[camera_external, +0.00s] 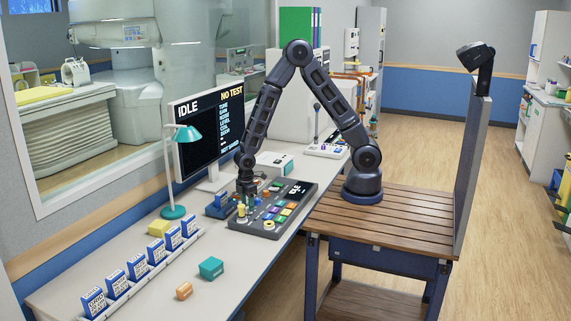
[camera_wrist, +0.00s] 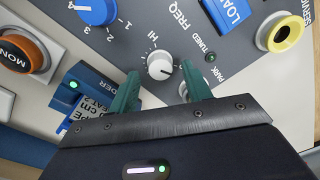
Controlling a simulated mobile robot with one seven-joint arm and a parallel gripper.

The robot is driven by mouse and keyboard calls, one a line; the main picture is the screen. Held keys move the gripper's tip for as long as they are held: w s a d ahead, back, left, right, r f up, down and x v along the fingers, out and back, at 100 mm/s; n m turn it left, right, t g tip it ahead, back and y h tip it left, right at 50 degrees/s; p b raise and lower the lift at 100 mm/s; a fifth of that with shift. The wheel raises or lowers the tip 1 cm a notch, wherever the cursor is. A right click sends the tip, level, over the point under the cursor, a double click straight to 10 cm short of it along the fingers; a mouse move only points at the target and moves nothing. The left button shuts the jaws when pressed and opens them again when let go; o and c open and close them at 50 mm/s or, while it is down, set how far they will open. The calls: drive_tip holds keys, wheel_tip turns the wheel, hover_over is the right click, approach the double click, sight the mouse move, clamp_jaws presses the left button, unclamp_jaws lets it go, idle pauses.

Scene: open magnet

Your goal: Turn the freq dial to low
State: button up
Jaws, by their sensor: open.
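The freq dial (camera_wrist: 159,66) is a small white round knob on the grey control panel (camera_wrist: 130,42), with "FREQ" and "HI" printed above it. A thin dark mark shows on its right side; I see no readable low label. My gripper (camera_wrist: 160,70) is open, with one green finger on each side of the dial. I cannot tell whether the fingers touch it. In the external view my gripper (camera_external: 245,190) points down over the left part of the control console (camera_external: 262,224); the dial cannot be made out there.
Around the dial are a blue numbered knob (camera_wrist: 97,8), a blue LOAD button (camera_wrist: 228,10), a yellow-ringed button (camera_wrist: 280,32) and an orange button (camera_wrist: 20,50). A blue box (camera_wrist: 85,92) lies close to the left finger. A monitor (camera_external: 208,122) and teal lamp (camera_external: 188,134) stand behind.

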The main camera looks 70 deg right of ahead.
sight(247, 208)
wheel_tip(247, 208, up, 9)
drive_tip(key=shift+r, duration=0.2)
drive_tip(key=shift+w+d, duration=0.1)
idle(0.4)
drive_tip(key=s+d+r+m+t, duration=0.1)
drive_tip(key=s+d+r+m, duration=0.2)
drive_tip(key=d+r, duration=0.55)
drive_tip(key=s+d+r+m+t, duration=0.2)
drive_tip(key=d+r+m, duration=0.1)
drive_tip(key=d+r, duration=0.6)
drive_tip(key=s+d+r+m+t, duration=0.1)
drive_tip(key=s+d+r+m, duration=0.2)
drive_tip(key=s+d+r, duration=0.2)
drive_tip(key=s+d+r+m+t, duration=0.1)
drive_tip(key=s+d+r, duration=0.4)
drive_tip(key=s, duration=0.6)
drive_tip(key=shift+s+d+r+m, duration=0.2)
drive_tip(key=shift+s+d+m, duration=0.2)
drive_tip(key=shift+d+m, duration=0.45)
drive_tip(key=shift+w+a, duration=0.1)
idle(0.6)
